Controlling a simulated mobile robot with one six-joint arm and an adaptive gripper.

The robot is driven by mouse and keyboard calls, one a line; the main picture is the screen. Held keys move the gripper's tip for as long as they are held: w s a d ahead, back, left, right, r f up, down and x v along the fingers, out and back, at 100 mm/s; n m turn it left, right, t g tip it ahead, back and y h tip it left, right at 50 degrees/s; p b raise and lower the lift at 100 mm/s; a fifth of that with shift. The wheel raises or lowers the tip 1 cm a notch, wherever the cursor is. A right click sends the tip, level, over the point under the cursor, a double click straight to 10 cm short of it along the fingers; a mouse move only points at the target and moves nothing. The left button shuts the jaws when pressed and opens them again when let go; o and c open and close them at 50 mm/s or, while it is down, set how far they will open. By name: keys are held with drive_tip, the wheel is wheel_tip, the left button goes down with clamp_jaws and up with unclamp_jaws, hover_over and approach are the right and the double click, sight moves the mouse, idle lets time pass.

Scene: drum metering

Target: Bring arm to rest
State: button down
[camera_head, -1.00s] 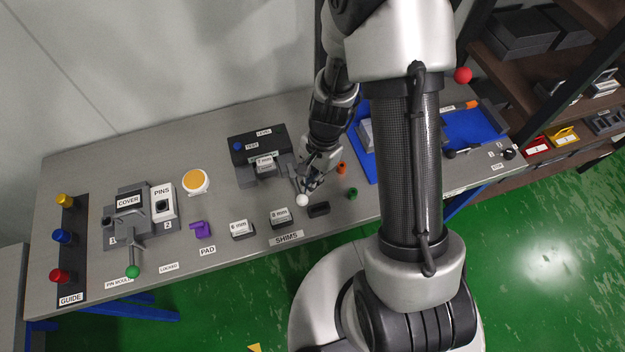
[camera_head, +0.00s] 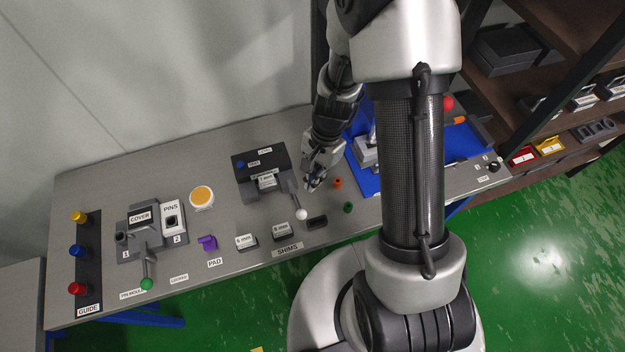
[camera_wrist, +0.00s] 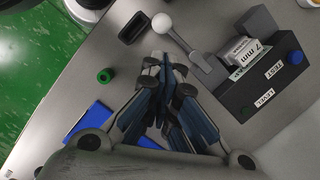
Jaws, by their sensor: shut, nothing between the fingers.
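My gripper (camera_head: 313,182) is shut and empty. In the head view it hangs above the grey bench, just right of the dark level and test fixture (camera_head: 277,158). The fixture's lever ends in a white ball (camera_head: 301,214), close by and apart from the fingers. In the wrist view my gripper (camera_wrist: 166,68) points toward the bench edge. There the white ball (camera_wrist: 161,23) and the fixture (camera_wrist: 266,84) with a 7 mm block lie beyond and to the right of it. My arm is bent down over the bench, and its near links hide part of the bench's right side.
A green ring (camera_head: 348,207), an orange ring (camera_head: 337,183) and a black holder (camera_head: 317,222) sit near the gripper. A blue mat (camera_head: 366,182) lies to the right, partly behind my arm. Shelves (camera_head: 520,110) stand at the right.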

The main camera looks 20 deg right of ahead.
drive_tip(key=shift+p+v, duration=0.3)
drive_tip(key=shift+v, duration=0.45)
drive_tip(key=s+a+r+n+t+h+b, duration=0.1)
drive_tip(key=s+r+n+t+b, duration=0.15)
drive_tip(key=r, duration=0.45)
drive_tip(key=s+r+n+t+b, duration=0.1)
drive_tip(key=r+n+b, duration=0.25)
drive_tip(key=r, duration=0.35)
drive_tip(key=s+r+n+t+b, duration=0.1)
drive_tip(key=s+r+n+b, duration=0.1)
drive_tip(key=s, duration=0.3)
drive_tip(key=s+d+r+n+t+h+b, duration=0.1)
drive_tip(key=s+r+n, duration=0.2)
drive_tip(key=s, duration=0.2)
drive_tip(key=shift+r+n+b, duration=0.25)
drive_tip(key=shift+n+b, duration=0.1)
drive_tip(key=shift+n, duration=0.05)
